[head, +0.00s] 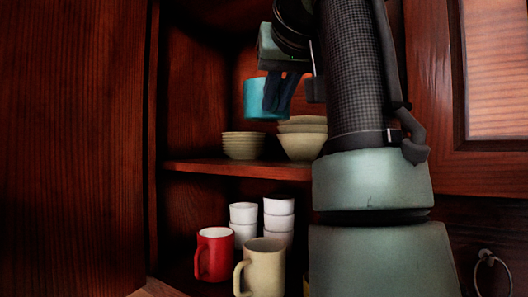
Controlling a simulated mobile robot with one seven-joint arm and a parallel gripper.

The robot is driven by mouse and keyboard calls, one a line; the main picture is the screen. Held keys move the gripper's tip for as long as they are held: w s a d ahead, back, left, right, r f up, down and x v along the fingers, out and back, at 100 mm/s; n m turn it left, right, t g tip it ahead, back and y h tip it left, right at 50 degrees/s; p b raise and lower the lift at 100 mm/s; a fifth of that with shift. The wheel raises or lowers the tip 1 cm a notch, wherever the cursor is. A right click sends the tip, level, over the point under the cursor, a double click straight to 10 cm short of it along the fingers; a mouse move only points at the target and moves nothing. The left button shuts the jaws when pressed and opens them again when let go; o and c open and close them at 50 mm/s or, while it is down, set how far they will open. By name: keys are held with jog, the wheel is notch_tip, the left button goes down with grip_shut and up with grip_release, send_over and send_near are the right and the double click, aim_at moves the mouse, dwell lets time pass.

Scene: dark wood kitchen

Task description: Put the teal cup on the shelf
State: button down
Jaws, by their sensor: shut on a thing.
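The teal cup (258,103) is in the head view, upright inside the open cabinet. My gripper (275,108) is shut on it, its dark fingers over the cup's right side. The cup is held in the air above the upper shelf (230,169), over and slightly left of the tall bowl stack. The cup's right part is hidden by the fingers.
On the shelf stand a low bowl stack (243,146) and a taller bowl stack (302,139). Below are a red mug (214,254), a beige mug (264,268) and stacked white cups (278,220). Bare shelf shows left of the low bowls. My arm hides the cabinet's right side.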

aim_at(278, 167)
jog(key=f, duration=0.3)
jog(key=shift+w+d+f, duration=0.25)
jog(key=shift+w+f, duration=0.05)
jog(key=shift+f, duration=0.05)
jog(key=shift+s+a+f+p, duration=0.1)
jog(key=shift+f+p, duration=0.2)
jog(key=shift+f, duration=0.25)
jog(key=shift+s+a+f+p, duration=0.1)
jog(key=shift+f+p, duration=0.15)
jog(key=shift+f, duration=0.3)
jog(key=shift+w+d+f, duration=0.15)
jog(key=shift+f, duration=0.55)
jog(key=shift+f, duration=0.1)
jog(key=c, duration=0.9)
grip_release()
jog(key=shift+f, duration=0.1)
